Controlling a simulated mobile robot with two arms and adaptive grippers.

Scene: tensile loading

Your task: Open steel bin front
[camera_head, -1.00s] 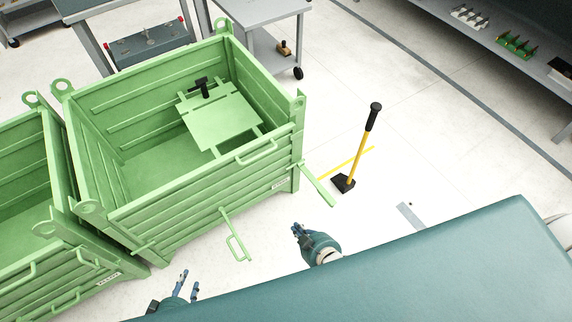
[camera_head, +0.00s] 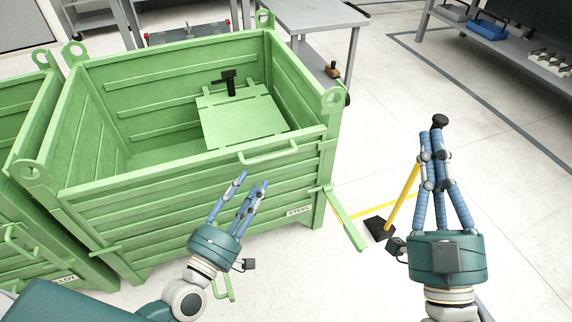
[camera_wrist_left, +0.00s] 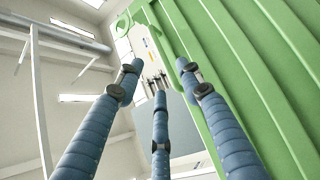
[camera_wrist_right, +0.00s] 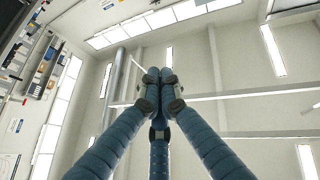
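The green steel bin (camera_head: 160,205) stands upright on the floor with its front panel up; a "STEEL" label (camera_head: 299,211) is low on its right. A loop handle (camera_head: 270,158) is at the panel's top edge. A green lever (camera_head: 345,222) sticks out at the front right corner. Another green loop (camera_head: 229,291) shows below the panel, partly hidden by my left gripper. My left gripper (camera_head: 250,182) is open and empty before the panel, fingers pointing up; the bin's green wall (camera_wrist_left: 262,70) is beside it in the left wrist view. My right gripper (camera_head: 435,150) is shut and empty, right of the bin.
A flat green panel (camera_head: 240,115) with a black part (camera_head: 230,82) lies in the bin. A second green bin (camera_head: 25,130) adjoins on the left. A grey table (camera_head: 305,14) is at the back. Floor is clear to the right.

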